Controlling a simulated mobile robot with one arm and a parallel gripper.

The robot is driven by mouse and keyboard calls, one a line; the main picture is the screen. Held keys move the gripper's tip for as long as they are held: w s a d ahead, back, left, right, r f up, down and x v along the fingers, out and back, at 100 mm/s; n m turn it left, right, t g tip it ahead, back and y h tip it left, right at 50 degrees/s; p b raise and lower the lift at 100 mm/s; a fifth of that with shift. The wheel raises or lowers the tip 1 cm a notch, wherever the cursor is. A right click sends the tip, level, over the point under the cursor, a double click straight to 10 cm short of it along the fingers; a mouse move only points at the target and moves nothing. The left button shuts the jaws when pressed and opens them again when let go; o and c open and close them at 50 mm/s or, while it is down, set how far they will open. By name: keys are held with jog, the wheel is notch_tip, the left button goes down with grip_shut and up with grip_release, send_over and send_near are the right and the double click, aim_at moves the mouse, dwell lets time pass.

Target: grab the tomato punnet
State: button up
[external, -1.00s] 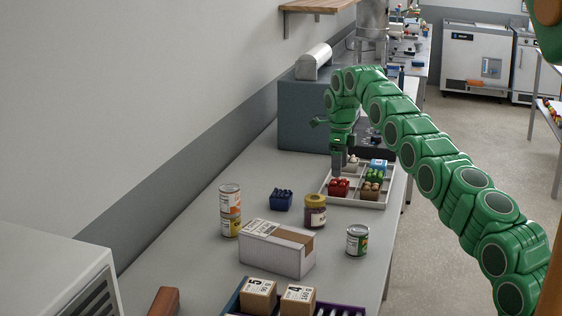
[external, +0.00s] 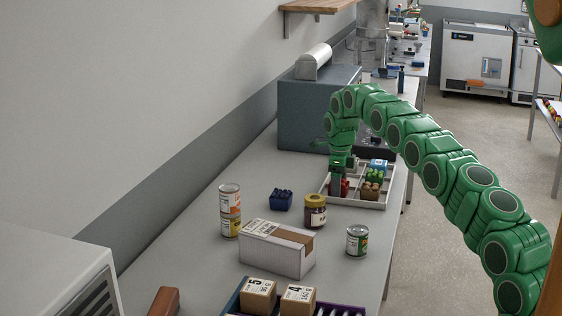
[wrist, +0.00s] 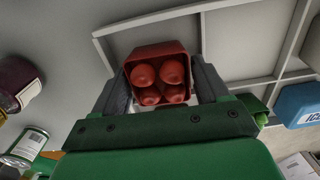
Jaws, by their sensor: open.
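The tomato punnet (wrist: 160,50) is a red tub with several round red tomatoes, standing in a compartment of a light divided tray (external: 360,202). In the wrist view it sits between the two grey fingers of my gripper (wrist: 160,88), one on each side and close to its walls. My gripper (external: 338,186) is open and lowered over the punnet, hiding most of it in the external view. Whether the fingers touch the punnet cannot be told.
Brown (external: 370,189), green (external: 375,175) and blue (external: 378,165) items fill nearby compartments. A blue punnet (external: 282,200), a dark jar (external: 315,212), stacked cans (external: 229,211), a single can (external: 357,241) and a white carton (external: 270,250) stand nearer on the bench.

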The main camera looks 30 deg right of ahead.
jog(key=c, duration=0.8)
jog(key=shift+o, duration=0.2)
jog(key=shift+r, duration=0.15)
jog(key=shift+r, duration=1.5)
jog(key=shift+s+a+r, duration=0.15)
jog(key=shift+s+r, duration=0.8)
jog(key=shift+r, duration=0.25)
jog(key=s+a+r, duration=0.1)
jog(key=s+r, duration=0.6)
jog(key=s, duration=0.5)
jog(key=shift+r, duration=0.25)
